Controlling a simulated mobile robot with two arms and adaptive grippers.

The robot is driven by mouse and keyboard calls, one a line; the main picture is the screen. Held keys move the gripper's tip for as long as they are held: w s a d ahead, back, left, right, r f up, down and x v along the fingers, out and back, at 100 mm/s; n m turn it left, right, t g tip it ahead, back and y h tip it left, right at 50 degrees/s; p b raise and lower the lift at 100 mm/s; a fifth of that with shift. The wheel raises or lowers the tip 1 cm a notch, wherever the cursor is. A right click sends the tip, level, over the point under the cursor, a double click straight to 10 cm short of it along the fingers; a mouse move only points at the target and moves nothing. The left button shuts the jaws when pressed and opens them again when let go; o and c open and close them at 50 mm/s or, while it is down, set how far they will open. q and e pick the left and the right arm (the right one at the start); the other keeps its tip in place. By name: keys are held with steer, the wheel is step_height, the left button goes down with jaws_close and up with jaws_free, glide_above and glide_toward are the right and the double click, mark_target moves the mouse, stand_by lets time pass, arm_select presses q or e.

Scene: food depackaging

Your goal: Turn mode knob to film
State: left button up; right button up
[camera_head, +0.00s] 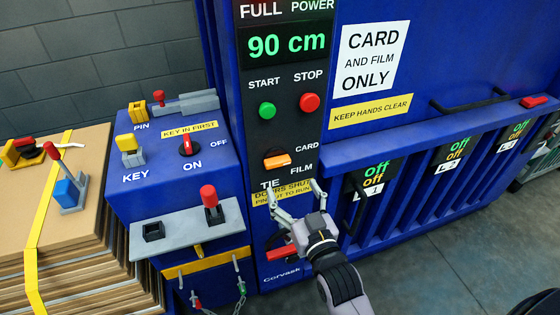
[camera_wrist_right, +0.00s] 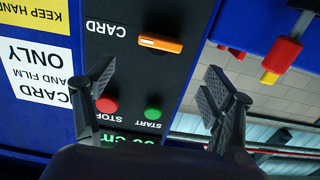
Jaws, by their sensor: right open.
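The orange mode knob (camera_head: 277,160) sits on the black control panel (camera_head: 285,125), beside the white words CARD and FILM, with TIE below. It lies nearly level, its right end tilted up toward CARD. In the right wrist view the knob (camera_wrist_right: 160,43) shows upside down, with its pale-marked end on the side of the word CARD. My right gripper (camera_head: 295,192) is open and empty, just below the knob in the head view, apart from it. Its two spread fingers (camera_wrist_right: 157,85) also show in the right wrist view. My left gripper is not in view.
Green START (camera_head: 267,110) and red STOP (camera_head: 309,102) buttons sit above the knob. A blue key box (camera_head: 170,165) with a red knob and a red-topped lever stands to the left. A red handle (camera_head: 281,252) is below my gripper. Stacked cardboard (camera_head: 90,250) is at far left.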

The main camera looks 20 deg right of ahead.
mark_target(281, 164)
steer(key=w+p, duration=0.1)
steer(key=w, duration=0.8)
steer(key=shift+w+a+p, duration=0.15)
steer(key=shift+w+p, duration=0.2)
steer(key=shift+p, duration=0.05)
steer(key=c, duration=1.1)
steer(key=shift+c, duration=0.2)
steer(key=m+p, duration=0.1)
steer(key=m, duration=0.2)
steer(key=shift+r+m, duration=0.1)
steer(key=shift+m, duration=0.3)
steer(key=m+p, duration=0.1)
steer(key=m, duration=0.3)
steer(key=shift+m+p, duration=0.35)
steer(key=shift+m, duration=0.05)
steer(key=shift+d, duration=0.2)
